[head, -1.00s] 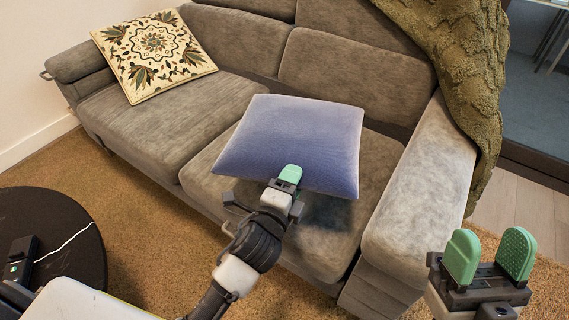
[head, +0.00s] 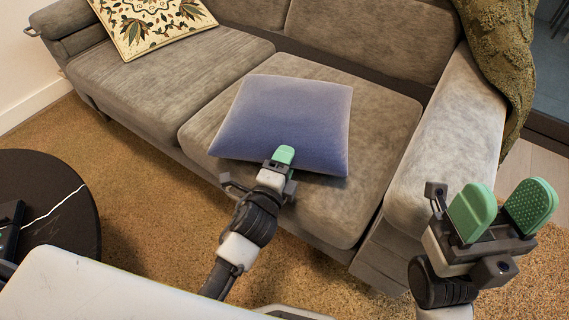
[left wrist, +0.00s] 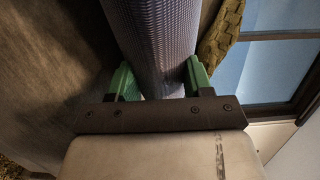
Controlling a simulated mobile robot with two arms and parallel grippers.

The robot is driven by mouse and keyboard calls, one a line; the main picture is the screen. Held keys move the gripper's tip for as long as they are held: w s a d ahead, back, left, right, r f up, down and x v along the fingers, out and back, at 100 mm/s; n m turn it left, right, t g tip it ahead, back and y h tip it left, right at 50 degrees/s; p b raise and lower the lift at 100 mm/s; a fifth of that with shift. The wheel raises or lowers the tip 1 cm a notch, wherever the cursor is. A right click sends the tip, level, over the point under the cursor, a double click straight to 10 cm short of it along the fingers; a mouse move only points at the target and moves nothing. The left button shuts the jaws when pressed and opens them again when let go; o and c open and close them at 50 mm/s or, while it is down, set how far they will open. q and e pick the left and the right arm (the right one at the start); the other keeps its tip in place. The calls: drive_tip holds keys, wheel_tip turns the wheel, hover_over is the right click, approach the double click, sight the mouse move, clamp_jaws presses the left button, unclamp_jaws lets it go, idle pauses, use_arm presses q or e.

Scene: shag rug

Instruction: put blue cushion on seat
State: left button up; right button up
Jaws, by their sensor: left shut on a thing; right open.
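The blue cushion (head: 285,122) is over the right seat of the grey sofa (head: 375,130) in the head view. My left gripper (head: 283,158) is shut on its near edge. In the left wrist view the cushion (left wrist: 158,40) runs between the two green fingers (left wrist: 160,82). The cushion lies roughly flat, and I cannot tell whether its underside touches the seat. My right gripper (head: 503,212) is open and empty, in front of the sofa's right armrest.
A patterned cushion (head: 150,22) rests on the left of the sofa. A green knitted throw (head: 500,60) hangs over the right armrest's back. A round black table (head: 50,195) stands at left. The brown rug (head: 150,180) is clear before the sofa.

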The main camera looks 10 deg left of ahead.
use_arm(q)
drive_tip(key=shift+r, duration=0.15)
drive_tip(key=o, duration=1.1)
drive_tip(key=shift+f, duration=0.2)
drive_tip(key=shift+r, duration=0.1)
